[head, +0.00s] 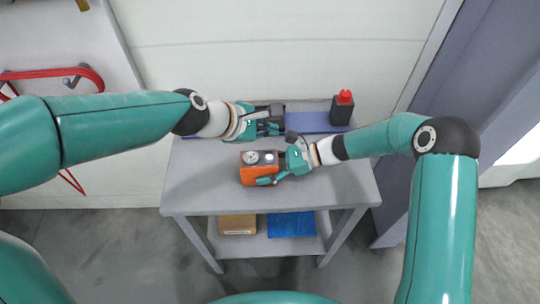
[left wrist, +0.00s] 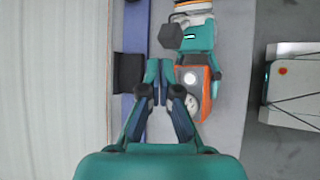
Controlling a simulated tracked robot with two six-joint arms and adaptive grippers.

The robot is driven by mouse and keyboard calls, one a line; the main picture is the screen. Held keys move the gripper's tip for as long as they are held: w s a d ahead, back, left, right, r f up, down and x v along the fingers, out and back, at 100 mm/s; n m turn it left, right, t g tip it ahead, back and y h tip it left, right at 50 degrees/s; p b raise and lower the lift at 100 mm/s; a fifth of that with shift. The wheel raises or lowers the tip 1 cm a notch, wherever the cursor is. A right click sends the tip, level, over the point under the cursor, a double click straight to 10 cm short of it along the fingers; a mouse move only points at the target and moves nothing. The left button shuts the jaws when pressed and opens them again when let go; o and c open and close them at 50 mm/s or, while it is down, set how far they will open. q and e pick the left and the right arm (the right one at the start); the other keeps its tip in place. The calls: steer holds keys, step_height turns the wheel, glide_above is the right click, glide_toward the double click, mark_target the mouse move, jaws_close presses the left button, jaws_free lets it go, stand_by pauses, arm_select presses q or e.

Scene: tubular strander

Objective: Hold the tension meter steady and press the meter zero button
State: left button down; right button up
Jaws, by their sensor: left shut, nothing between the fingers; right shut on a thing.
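The orange tension meter (head: 245,176) sits on the grey table with a round dial (head: 252,158) and a pale round button (head: 268,157) on top. My right gripper (head: 269,173) is shut on the meter from its right side. In the left wrist view the meter (left wrist: 206,101) lies right of my left fingertips, its pale button (left wrist: 190,78) uncovered. My left gripper (head: 277,121) is shut and empty, behind the meter and apart from it. It also shows in the left wrist view (left wrist: 158,66). The right gripper partly hides the meter's right end.
A blue mat (head: 308,121) lies along the table's back edge. A black bottle with a red cap (head: 342,107) stands at the back right. The lower shelf holds a cardboard box (head: 237,225) and a blue item (head: 291,225). The table's front (head: 315,190) is clear.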

mark_target(268, 158)
arm_select(q)
steer(key=shift+f, duration=3.55)
arm_select(e)
steer(key=shift+s+f, duration=0.1)
steer(key=shift+f, duration=0.1)
arm_select(q)
steer(key=shift+f, duration=0.35)
steer(key=shift+f, duration=0.4)
steer(key=shift+r, duration=0.85)
steer(key=shift+r, duration=2.5)
